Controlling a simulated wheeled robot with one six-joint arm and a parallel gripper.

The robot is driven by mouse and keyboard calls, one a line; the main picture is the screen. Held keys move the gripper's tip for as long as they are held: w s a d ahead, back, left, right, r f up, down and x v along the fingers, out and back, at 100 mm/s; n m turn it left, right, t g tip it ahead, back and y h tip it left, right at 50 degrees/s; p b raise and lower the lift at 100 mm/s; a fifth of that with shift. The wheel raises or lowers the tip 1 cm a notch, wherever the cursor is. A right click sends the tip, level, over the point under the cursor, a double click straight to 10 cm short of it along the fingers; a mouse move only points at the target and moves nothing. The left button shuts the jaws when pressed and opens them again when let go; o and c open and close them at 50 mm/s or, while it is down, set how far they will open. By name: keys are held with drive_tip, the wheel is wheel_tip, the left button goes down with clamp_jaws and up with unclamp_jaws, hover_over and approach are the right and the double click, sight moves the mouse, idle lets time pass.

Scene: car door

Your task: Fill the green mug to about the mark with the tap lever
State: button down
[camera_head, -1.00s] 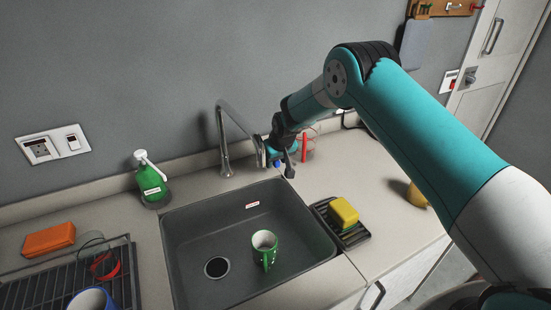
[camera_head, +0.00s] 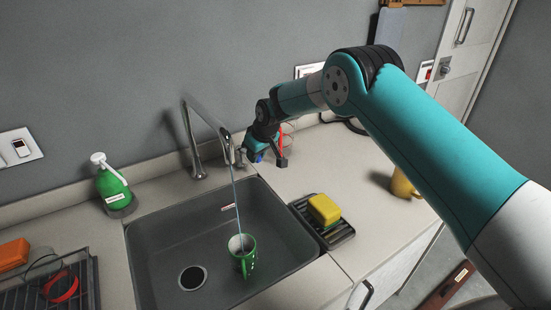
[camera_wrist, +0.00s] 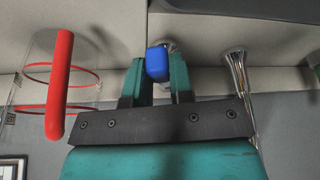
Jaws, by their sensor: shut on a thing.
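The green mug (camera_head: 247,262) stands upright in the dark sink (camera_head: 165,258), right of the drain. A thin water stream (camera_head: 236,200) falls from the tap spout (camera_head: 227,148) into the mug. The level inside and any mark are too small to tell. My gripper (camera_head: 260,156) is beside the spout, on its right. In the wrist view my gripper (camera_wrist: 158,75) is shut on the blue-tipped tap lever (camera_wrist: 158,62), which sits between the fingers. In the head view the lever is mostly hidden by my gripper.
A clear jug with a red handle (camera_wrist: 60,85) stands close beside my gripper. A yellow sponge (camera_head: 324,208) lies on a black rack right of the sink. A green soap bottle (camera_head: 113,186) stands at the back left. A dish rack (camera_head: 85,285) is at left.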

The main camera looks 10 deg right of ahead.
drive_tip(key=shift+w+d+f+n+b, duration=0.2)
drive_tip(key=shift+n+b, duration=0.1)
drive_tip(key=shift+n, duration=0.1)
drive_tip(key=shift+w+d+r+n+y, duration=0.2)
drive_tip(key=shift+n+y, duration=0.1)
drive_tip(key=shift+n, duration=0.2)
drive_tip(key=c, duration=1)
unclamp_jaws()
drive_tip(key=b+v, duration=0.4)
drive_tip(key=v, duration=1.3)
drive_tip(key=shift+r, duration=0.3)
drive_tip(key=shift+w, duration=0.15)
